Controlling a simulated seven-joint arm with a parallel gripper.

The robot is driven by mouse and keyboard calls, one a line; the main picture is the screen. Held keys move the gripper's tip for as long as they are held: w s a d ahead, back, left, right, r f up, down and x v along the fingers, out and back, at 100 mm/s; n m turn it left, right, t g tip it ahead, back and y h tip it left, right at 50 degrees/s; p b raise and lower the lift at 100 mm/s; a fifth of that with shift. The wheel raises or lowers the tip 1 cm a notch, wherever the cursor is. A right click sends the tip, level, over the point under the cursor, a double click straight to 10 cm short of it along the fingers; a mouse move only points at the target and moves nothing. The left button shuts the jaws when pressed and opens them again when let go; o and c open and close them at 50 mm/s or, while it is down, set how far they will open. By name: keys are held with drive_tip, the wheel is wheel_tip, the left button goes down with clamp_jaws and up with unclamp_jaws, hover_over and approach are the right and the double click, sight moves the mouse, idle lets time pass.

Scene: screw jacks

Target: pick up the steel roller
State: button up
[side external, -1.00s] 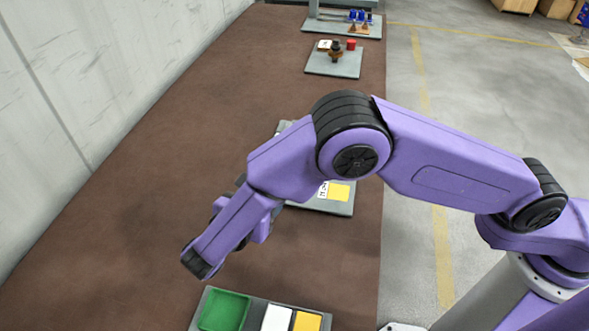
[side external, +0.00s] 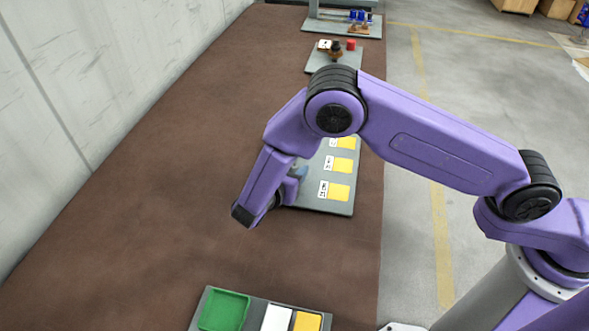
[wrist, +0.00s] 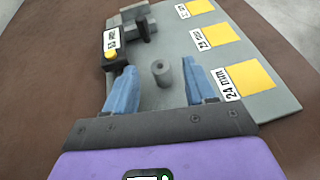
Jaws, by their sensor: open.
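The steel roller (wrist: 161,74) is a small grey upright cylinder with a dark hole in its top. In the wrist view it stands on a grey board (wrist: 265,103), in the gap between my gripper's fingers. My gripper (wrist: 158,68) is open, with blue fingers on either side of the roller in the picture and nothing held. I cannot tell how far above the roller the fingers are. In the side external view my arm hides the roller and most of the gripper.
The board carries yellow pads (wrist: 253,77) with size labels on the right and a dark block with a yellow knob (wrist: 110,55) at upper left. A nearer board holds a green tray (side external: 223,310). Other boards stand farther back. Brown table is free on the left.

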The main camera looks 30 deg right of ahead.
drive_tip(key=shift+w+d+f, duration=0.25)
drive_tip(key=shift+w+d, duration=0.1)
drive_tip(key=shift+d, duration=0.1)
clamp_jaws()
drive_tip(key=shift+r, duration=0.1)
